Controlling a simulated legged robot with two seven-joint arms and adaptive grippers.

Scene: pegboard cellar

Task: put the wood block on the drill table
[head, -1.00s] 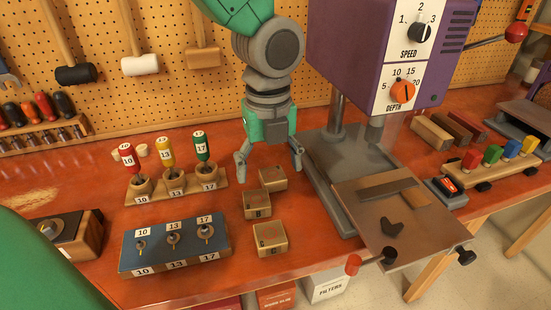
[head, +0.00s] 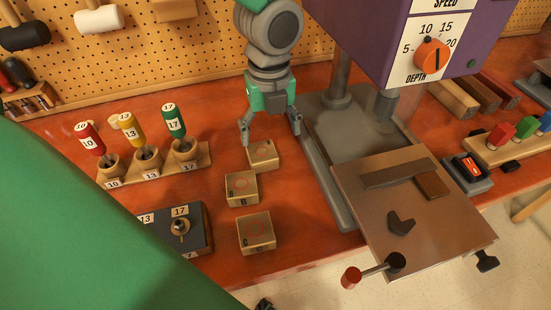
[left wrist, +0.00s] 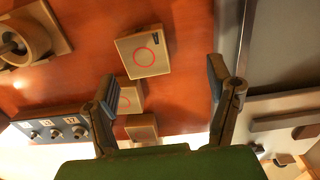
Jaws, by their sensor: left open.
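Three similar wood blocks stand on the red-brown bench: a far one (head: 263,155), a middle one (head: 241,188) and a near one (head: 256,232). Their tops carry red circles and small dark marks. My left gripper (head: 271,138) is open and empty, pointing down above the far block. In the left wrist view, a block with a red circle (left wrist: 143,52) lies beyond the open fingers (left wrist: 163,92), toward the left finger, with a gap. The drill table (head: 440,225) is a flat plate to the right, bearing a fence, a brown piece and a dark clamp-like piece. My right gripper is out of view.
The purple drill press (head: 385,35) and its grey base (head: 325,165) stand right of the blocks. Bare bench lies between the blocks and base.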

